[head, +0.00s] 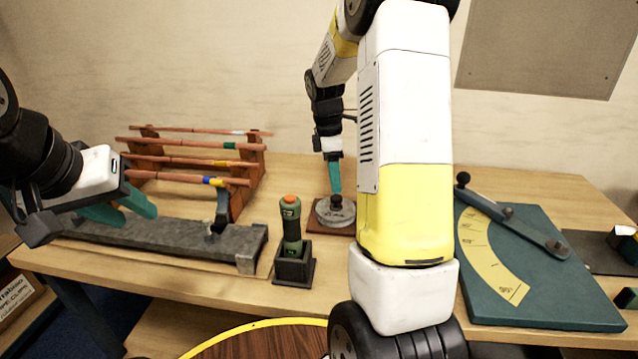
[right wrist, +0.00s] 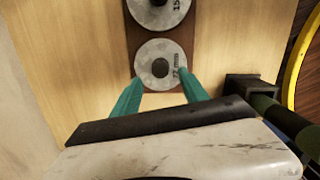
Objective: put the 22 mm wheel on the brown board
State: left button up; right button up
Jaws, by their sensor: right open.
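A grey wheel with a black knob (right wrist: 160,67) lies flat on the brown board (right wrist: 145,36) in the right wrist view. Its lettering looks like "22 mm" but is hard to read. The same wheel shows in the head view (head: 328,217), on the board's visible left part (head: 318,229). My right gripper (right wrist: 160,78) is open and empty, its teal fingertips near the two sides of the wheel's near edge; I cannot tell if they touch it. In the head view it points down over the knob (head: 335,190). My left gripper (head: 136,215) is open and empty at the left.
A second grey wheel marked "15" (right wrist: 170,12) lies further along the board. A green-black tool (head: 291,225) stands in a black holder (head: 293,267) beside the board. A rack of copper pipes (head: 190,160), a grey rail (head: 150,243) and a green protractor board (head: 540,300) occupy the table.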

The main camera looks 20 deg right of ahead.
aim_at(332, 197)
jog(key=s+a+r+m+t+y, duration=0.1)
jog(key=s+a+r+m+t, duration=0.15)
jog(key=s+r, duration=0.35)
jog(key=s+a+r+m+t+y, duration=0.1)
jog(key=s+a+r+m, duration=0.3)
jog(key=r, duration=0.4)
jog(key=s+a+m+t, duration=0.1)
jog(key=s+a+m, duration=0.1)
jog(key=s+m, duration=0.2)
jog(key=s+a+m+t+y, duration=0.1)
jog(key=s+a+m+t, duration=0.1)
jog(key=s, duration=0.7)
jog(key=shift+s+a+r+m+y, duration=0.15)
jog(key=shift+a+r+m+y, duration=0.25)
jog(key=shift+a+m, duration=0.5)
jog(key=shift+d, duration=0.2)
